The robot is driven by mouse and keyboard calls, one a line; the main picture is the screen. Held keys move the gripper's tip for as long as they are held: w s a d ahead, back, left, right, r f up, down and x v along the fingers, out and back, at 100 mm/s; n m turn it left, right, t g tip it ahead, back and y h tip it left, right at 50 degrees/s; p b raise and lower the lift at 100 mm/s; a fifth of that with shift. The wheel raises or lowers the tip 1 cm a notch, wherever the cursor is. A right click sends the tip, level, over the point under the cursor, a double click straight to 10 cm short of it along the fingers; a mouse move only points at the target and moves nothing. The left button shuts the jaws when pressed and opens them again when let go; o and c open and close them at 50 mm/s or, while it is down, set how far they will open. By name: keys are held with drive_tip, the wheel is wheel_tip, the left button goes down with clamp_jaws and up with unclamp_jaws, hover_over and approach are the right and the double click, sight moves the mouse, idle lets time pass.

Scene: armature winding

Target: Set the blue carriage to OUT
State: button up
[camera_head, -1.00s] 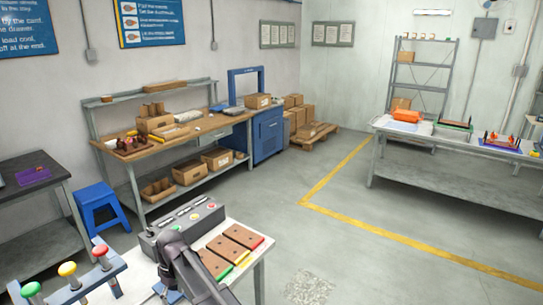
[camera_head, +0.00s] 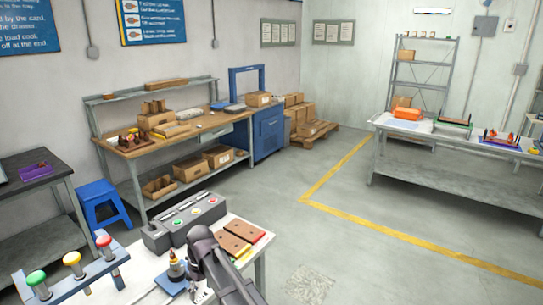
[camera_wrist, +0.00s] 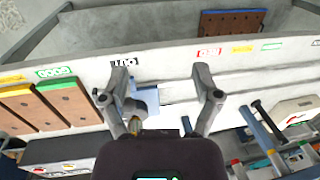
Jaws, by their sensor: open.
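The blue carriage (camera_wrist: 148,96) shows in the wrist view as a light blue block on a pale surface, just right of a black OUT label (camera_wrist: 125,62) that reads upside down. My gripper (camera_wrist: 161,78) is open, its fingers apart on either side of the block; I cannot tell whether either finger touches it. A brass-coloured tip (camera_wrist: 134,125) shows near the left finger. In the head view a blue piece (camera_head: 170,284) lies on the near bench under a dark and yellow upright part (camera_head: 176,266), partly hidden by my gripper (camera_head: 203,245).
A grey control box (camera_head: 185,222) and brown boards (camera_head: 238,236) lie behind my gripper. A blue rack with green, yellow and red knobs (camera_head: 72,276) stands at the left. In the wrist view, a red label (camera_wrist: 208,53) and green labels edge the bench.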

drive_tip(key=s+d+f+m+b, duration=0.2)
drive_tip(key=d+m, duration=0.1)
drive_tip(key=d, duration=0.9)
drive_tip(key=s+d+f+m+t+b, duration=0.1)
drive_tip(key=d+m, duration=0.3)
drive_tip(key=d, duration=0.9)
drive_tip(key=s+d+f+m+h+b, duration=0.1)
drive_tip(key=s+d+f+m+b, duration=0.1)
drive_tip(key=d, duration=1.1)
drive_tip(key=shift+s+d+f+m+t+b, duration=0.15)
drive_tip(key=shift+s+f+m+t+b, duration=0.15)
drive_tip(key=shift+f+m+b, duration=0.6)
drive_tip(key=shift+r+p, duration=0.15)
drive_tip(key=shift+p, duration=0.2)
